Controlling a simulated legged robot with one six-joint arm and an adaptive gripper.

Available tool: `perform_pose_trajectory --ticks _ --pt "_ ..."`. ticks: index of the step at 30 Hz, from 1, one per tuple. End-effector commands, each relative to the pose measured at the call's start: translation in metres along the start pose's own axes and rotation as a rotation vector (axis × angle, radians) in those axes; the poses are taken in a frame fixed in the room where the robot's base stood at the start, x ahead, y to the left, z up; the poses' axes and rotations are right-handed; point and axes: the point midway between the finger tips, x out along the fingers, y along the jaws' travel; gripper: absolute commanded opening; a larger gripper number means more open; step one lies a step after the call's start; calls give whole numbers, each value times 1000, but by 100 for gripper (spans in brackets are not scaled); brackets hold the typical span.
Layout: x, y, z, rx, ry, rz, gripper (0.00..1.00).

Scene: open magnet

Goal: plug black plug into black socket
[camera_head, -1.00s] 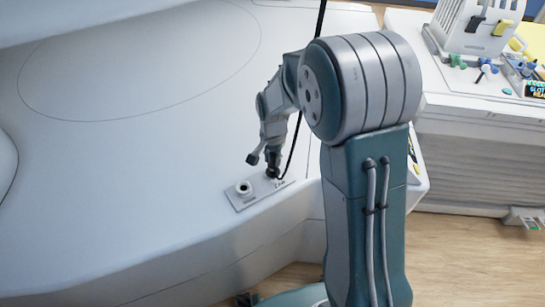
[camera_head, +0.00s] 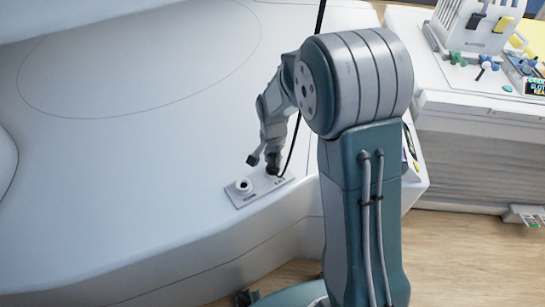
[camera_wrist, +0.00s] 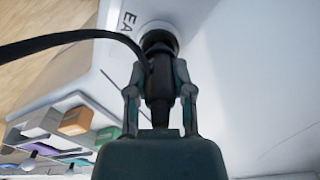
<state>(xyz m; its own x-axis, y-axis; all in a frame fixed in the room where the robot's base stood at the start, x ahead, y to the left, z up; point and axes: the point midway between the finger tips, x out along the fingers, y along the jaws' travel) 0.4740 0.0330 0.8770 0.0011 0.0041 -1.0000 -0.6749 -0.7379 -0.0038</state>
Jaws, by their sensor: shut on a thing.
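The black plug (camera_wrist: 158,78) is between my gripper's two fingers in the wrist view, and a black cable runs from it to the left. My gripper (camera_wrist: 160,92) is shut on it. The plug's far end is at a round socket with a pale rim (camera_wrist: 157,27). The plug hides the inside of this socket, so I cannot tell how deep it sits. In the head view, my gripper (camera_head: 273,163) is over the right end of the small socket plate (camera_head: 262,190), with the black end against or just above it.
A white cart (camera_head: 470,120) with coloured parts stands at the right. The black cable (camera_head: 291,145) hangs beside my gripper.

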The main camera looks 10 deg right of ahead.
Motion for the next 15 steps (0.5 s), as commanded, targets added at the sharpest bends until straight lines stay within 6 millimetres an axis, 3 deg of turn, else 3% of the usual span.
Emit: perform_pose_trajectory --ticks 15 --pt "9 0 0 0 -1 1 0"
